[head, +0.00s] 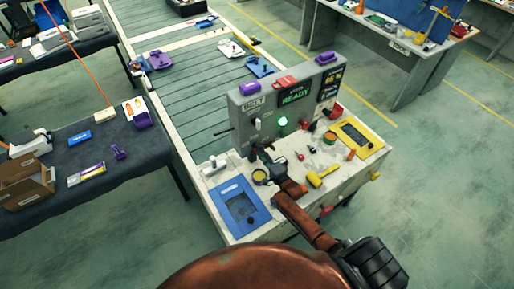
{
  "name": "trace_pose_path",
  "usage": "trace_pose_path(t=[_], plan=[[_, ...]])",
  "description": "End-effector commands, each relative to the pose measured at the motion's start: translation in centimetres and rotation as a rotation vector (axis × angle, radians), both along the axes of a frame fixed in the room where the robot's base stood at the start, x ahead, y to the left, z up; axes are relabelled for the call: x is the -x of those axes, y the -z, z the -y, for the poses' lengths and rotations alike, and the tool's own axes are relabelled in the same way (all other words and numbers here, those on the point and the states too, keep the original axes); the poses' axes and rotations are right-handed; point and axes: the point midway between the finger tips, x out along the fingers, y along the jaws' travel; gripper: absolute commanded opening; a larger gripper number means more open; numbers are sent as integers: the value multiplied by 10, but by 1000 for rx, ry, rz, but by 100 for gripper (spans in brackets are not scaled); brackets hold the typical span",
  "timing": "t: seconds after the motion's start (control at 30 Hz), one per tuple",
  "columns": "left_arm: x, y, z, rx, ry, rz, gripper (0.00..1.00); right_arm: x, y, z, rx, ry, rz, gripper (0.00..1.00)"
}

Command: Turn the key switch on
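A grey control panel (240,128) stands upright on the white bench and carries a BELT label, a lit READY screen (295,96) and a glowing green light (283,121). A small pale switch (257,125) sits under the BELT label; it is too small to tell whether it is the key switch or how it is set. My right gripper (259,151) is dark and small, in front of the panel's lower part, below that switch. Its fingers are too small to read, and I cannot tell whether it touches the panel. My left gripper is not in view.
A blue tray (232,222), a yellow tray (369,149), a yellow mallet (322,176) and several small things lie on the bench (215,187). A slatted conveyor (195,95) runs behind. A dark table (140,165) with boxes and tools stands left. The floor at right is clear.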

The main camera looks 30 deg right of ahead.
Motion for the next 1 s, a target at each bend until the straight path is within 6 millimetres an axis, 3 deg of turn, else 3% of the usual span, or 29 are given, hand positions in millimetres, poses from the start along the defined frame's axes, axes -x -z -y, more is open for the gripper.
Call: trace_pose_path(t=[0.6,1.0], plan=[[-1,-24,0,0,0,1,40,58,-1,5,2,0,-1,34],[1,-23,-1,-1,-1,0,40,62,0,5,1,0,0,34]])
